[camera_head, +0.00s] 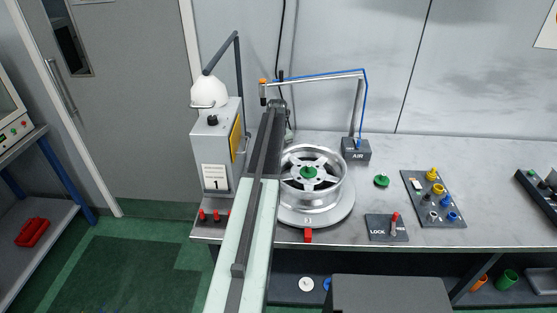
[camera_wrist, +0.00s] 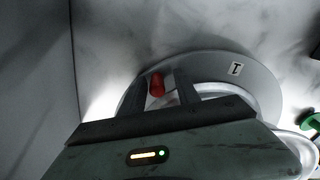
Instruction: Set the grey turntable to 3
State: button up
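The grey turntable (camera_head: 335,217) lies on the bench and bears a silver wheel (camera_head: 337,170) with a green centre. In the wrist view a label reading 1 shows on the turntable's rim (camera_wrist: 262,82). A red peg (camera_wrist: 157,84) stands at the rim, between the fingers of my gripper (camera_wrist: 161,78). The fingers look open around it, with a gap on the right side; contact on the left is unclear. In the head view my gripper (camera_head: 277,106) is behind the wheel, and my arm hides the turntable's left side. A red block (camera_head: 308,235) sits at the turntable's front edge; no number is readable there.
A grey box marked 1 (camera_head: 213,150) with a white lamp stands left of my arm. An AIR stand (camera_head: 356,151) with a blue hose is behind right. A LOCK lever plate (camera_head: 386,228), a green knob (camera_head: 382,181) and a plug board (camera_head: 418,206) lie to the right.

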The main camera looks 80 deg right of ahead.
jog(key=shift+r, duration=0.1)
jog(key=r+p, duration=0.8)
jog(key=shift+w+a, duration=0.1)
jog(key=shift+w, duration=0.1)
jog(key=shift+f, duration=0.15)
